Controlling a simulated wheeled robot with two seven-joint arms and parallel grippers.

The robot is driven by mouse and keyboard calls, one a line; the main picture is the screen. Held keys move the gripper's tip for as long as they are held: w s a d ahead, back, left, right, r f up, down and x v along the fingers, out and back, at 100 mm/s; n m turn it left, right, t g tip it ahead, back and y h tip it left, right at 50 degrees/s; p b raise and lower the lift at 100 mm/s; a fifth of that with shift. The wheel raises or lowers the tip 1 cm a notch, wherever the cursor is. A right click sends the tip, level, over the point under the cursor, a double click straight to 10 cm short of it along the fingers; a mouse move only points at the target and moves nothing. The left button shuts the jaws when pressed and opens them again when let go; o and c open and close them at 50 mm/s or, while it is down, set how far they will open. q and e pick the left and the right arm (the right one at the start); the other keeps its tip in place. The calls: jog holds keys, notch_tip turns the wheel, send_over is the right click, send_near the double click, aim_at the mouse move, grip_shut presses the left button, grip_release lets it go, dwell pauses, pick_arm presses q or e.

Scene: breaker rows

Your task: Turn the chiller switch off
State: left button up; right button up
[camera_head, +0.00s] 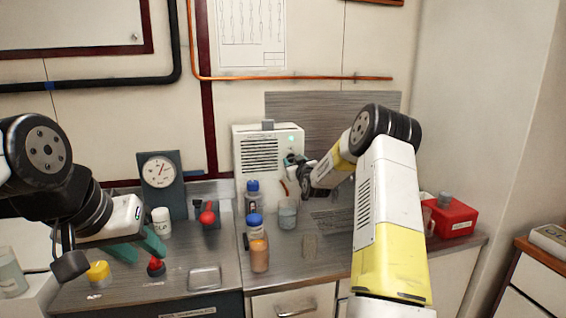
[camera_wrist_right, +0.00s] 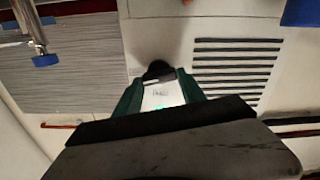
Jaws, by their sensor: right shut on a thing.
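The chiller is a white box (camera_head: 243,136) with a dark vent grille and a small green light, standing against the back wall. In the right wrist view its white front (camera_wrist_right: 160,25) and slats show upside down. My right gripper (camera_head: 291,160) is at the right side of its front. In the right wrist view the teal fingers (camera_wrist_right: 158,82) are shut on a black switch (camera_wrist_right: 157,70), beside a small white label plate with a green glow. The switch's exact position is hard to tell. My left gripper (camera_head: 139,246) is open and empty above the left counter.
A gauge (camera_head: 159,170) on a dark panel and red-knobbed controls (camera_head: 207,216) stand at the left. Bottles (camera_head: 259,255) and a beaker (camera_head: 287,214) stand in front of the chiller. A red box (camera_head: 455,219) sits at the right.

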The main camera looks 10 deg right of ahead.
jog(key=n, duration=0.4)
jog(key=shift+a+n, duration=0.15)
jog(key=shift+n, duration=0.15)
jog(key=n, duration=0.3)
jog(key=shift+f+n, duration=0.1)
jog(key=shift+n, duration=0.3)
jog(key=n, duration=0.4)
jog(key=shift+f, duration=0.1)
jog(key=shift+n, duration=1.6)
jog(key=shift+f, duration=0.1)
jog(key=o, duration=1.4)
jog(key=shift+c, duration=0.2)
